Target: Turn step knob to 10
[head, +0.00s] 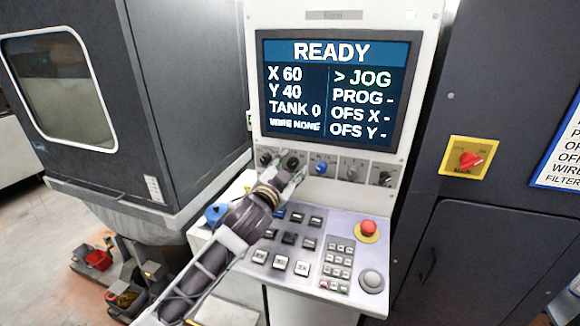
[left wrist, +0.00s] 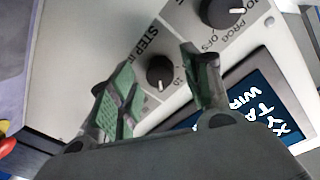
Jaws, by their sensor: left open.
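The step knob (left wrist: 160,72) is a round black knob with a white pointer line, beside the printed word STEP. In the left wrist view it shows between the two fingers of my open left gripper (left wrist: 156,60), with space on both sides. Its pointer points towards the bottom of that picture; the small scale marks are too blurred to read surely. In the head view my left gripper (head: 289,177) is in front of the knob row, at the second knob from the left (head: 291,161), partly covering it. My right gripper is not in view.
Another black knob (left wrist: 222,12), marked with PROG and OFS, is close by. A blue knob (head: 321,167) is to the right in the row. The screen (head: 332,92) above reads READY and JOG. Below are buttons and a red emergency stop (head: 368,228).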

